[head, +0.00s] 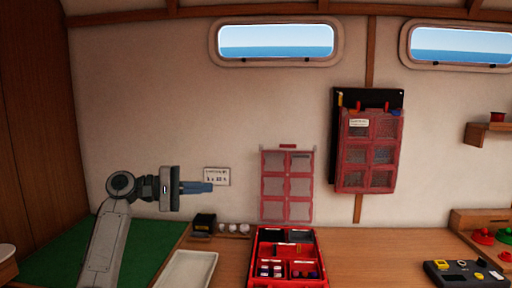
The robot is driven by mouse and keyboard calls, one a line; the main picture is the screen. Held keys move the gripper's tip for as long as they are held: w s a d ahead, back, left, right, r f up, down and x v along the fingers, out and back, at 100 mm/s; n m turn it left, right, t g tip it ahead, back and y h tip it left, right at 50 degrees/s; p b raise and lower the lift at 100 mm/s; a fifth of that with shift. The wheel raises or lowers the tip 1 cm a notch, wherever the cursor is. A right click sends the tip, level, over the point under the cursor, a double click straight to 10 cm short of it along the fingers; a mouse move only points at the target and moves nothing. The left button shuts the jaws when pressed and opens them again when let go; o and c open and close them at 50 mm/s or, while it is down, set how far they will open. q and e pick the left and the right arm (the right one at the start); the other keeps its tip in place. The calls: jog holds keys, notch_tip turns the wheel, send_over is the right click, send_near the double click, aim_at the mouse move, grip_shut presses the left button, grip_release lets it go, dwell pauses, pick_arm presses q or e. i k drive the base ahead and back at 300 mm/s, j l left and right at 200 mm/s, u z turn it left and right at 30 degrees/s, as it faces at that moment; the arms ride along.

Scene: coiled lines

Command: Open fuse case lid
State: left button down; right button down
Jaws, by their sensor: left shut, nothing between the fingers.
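The red fuse case (288,257) sits on the wooden table at the bottom middle, with its compartments uncovered and several small fuses in the front ones. Its lid (288,197), a red frame with clear panes, stands upright at the back of the case, so the case is open. My left gripper (207,187) is shut and empty, in the air to the left of the lid and apart from it. My right gripper is not in view.
A white tray (187,269) and a small black box (204,223) lie left of the case. A red-framed organiser (369,150) hangs on the wall. A dark device with buttons (465,273) lies at the right.

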aim_at(286, 210)
jog(key=i, duration=1.4)
